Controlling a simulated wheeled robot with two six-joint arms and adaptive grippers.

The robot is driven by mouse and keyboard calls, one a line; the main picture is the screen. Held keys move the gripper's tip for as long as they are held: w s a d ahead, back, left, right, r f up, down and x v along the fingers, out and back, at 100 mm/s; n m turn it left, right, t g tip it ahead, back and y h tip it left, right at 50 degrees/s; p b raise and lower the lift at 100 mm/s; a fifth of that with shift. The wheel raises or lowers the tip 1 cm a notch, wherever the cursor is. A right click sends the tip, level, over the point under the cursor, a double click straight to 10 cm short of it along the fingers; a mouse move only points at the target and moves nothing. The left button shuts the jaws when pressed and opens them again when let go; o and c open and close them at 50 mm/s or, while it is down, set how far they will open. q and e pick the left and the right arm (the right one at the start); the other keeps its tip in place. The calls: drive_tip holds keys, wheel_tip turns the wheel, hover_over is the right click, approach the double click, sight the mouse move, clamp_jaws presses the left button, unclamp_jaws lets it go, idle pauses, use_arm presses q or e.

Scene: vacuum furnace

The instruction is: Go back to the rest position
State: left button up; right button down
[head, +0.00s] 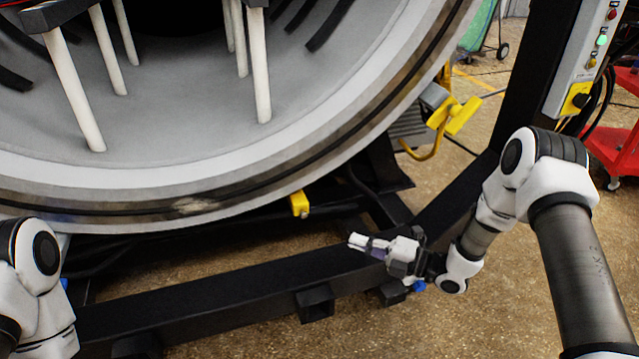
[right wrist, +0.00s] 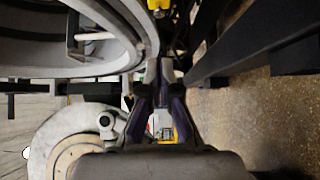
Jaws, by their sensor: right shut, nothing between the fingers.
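My right gripper (head: 357,242) is in front of the lower part of the furnace, above the black base frame, with its fingers pointing left in the head view. It is shut and empty. In the right wrist view its two fingers (right wrist: 160,68) meet at the tips, with nothing between them. My left arm shows only in part at the lower left of the head view. The left gripper is not in view. The round furnace opening (head: 330,115) fills the upper left, with a wide grey rim and several white rods inside.
A black frame beam (head: 230,295) runs below the furnace. A yellow handle (head: 455,115) and a yellow block (head: 299,204) sit by the rim. A control panel (head: 590,60) on a black post and a red cart (head: 615,150) stand at right. Brown floor is open at the lower middle.

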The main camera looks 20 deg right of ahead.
drive_tip(key=s+a+f+m+g+h, duration=0.45)
drive_tip(key=s+a+f+m, duration=0.25)
drive_tip(key=s+a+f, duration=0.4)
drive_tip(key=s+d+f+m+g+h, duration=0.4)
drive_tip(key=s+d+m, duration=0.1)
drive_tip(key=s+m, duration=0.55)
drive_tip(key=s+d+f+m+g+h, duration=0.3)
drive_tip(key=s+d+m+g+h, duration=0.15)
drive_tip(key=s+m, duration=0.6)
wheel_tip(320, 180, up, 38)
drive_tip(key=p, duration=3.8)
drive_tip(key=shift+w+d+f+t+p, duration=0.15)
drive_tip(key=shift+d+f+t+p, duration=0.1)
drive_tip(key=shift+d+t+p, duration=0.15)
